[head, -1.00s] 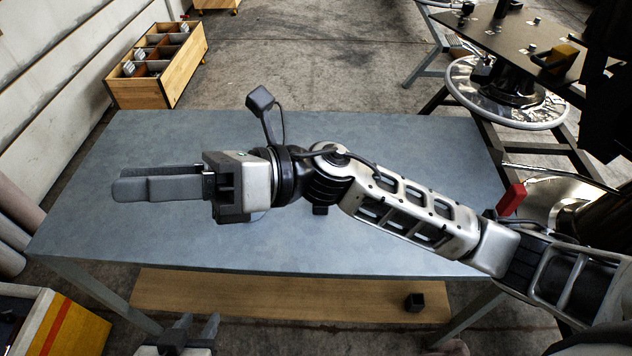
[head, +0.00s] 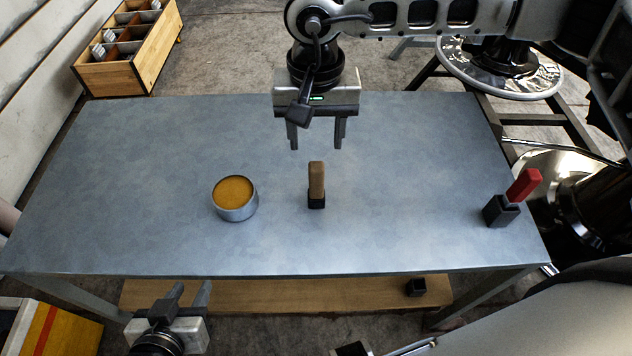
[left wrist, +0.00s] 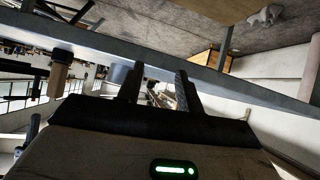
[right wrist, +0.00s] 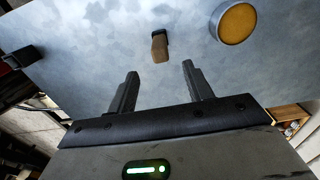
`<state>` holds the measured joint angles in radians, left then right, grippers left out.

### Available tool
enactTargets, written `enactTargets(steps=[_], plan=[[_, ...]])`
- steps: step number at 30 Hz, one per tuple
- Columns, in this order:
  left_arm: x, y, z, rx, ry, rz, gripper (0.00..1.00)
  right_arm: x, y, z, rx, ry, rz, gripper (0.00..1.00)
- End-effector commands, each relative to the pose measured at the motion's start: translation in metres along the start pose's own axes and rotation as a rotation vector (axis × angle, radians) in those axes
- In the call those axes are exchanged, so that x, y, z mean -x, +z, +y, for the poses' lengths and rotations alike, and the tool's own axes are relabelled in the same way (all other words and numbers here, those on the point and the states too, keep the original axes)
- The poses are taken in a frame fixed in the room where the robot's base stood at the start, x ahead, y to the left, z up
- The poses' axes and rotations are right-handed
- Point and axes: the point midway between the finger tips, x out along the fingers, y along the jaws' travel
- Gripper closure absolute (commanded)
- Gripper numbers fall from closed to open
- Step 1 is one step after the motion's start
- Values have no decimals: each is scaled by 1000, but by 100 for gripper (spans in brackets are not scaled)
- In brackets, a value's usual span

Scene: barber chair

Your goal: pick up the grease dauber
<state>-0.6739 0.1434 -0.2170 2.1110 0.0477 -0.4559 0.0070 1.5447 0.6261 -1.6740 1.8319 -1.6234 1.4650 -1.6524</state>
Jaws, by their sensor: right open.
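The grease dauber, which I take to be the tan block-handled piece with a black lower end (head: 316,178), stands upright mid-table. It also shows in the right wrist view (right wrist: 159,49) and the left wrist view (left wrist: 59,80). My right gripper (head: 316,142) is open and empty, just beyond the dauber on the far side and apart from it. In the right wrist view the dauber lies ahead, between the lines of the fingers (right wrist: 157,85). My left gripper (head: 190,292) is open and empty, low at the table's near left, away from the dauber.
A round tin of orange-yellow grease (head: 236,205) stands left of the dauber. A red-handled piece (head: 524,185) sits in a black holder (head: 500,212) near the right edge. The blue-grey table (head: 130,170) is otherwise clear. A wooden compartment box (head: 115,78) stands on the floor behind.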

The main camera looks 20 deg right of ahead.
Motion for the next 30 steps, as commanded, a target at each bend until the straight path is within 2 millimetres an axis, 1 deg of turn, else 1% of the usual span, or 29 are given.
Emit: enactTargets(steps=[1,3,6,9,14,18,21,25,30], plan=[[1,0,0,-1,0,-2,64,-11,1,0,-1,3,-3,49],[1,0,0,-3,-1,-5,64,-25,1,0,0,1,-3,49],[2,1,0,-5,-3,-8,64,-41,1,-1,0,-1,-3,49],[2,1,0,-7,-3,-10,64,-50,0,-1,0,-2,-2,49],[3,1,0,-8,-4,-13,64,-60,0,0,-1,-1,-2,49],[5,-1,-1,-17,-7,-21,64,-80,-1,1,-1,0,-4,49],[5,3,-2,-22,-8,-30,64,-95,-1,1,-1,-1,-3,49],[4,4,-2,-25,-9,-32,64,-104,-2,0,-1,-4,1,49],[4,2,-3,-27,-9,-28,64,-106,-2,0,-1,-4,1,49]])
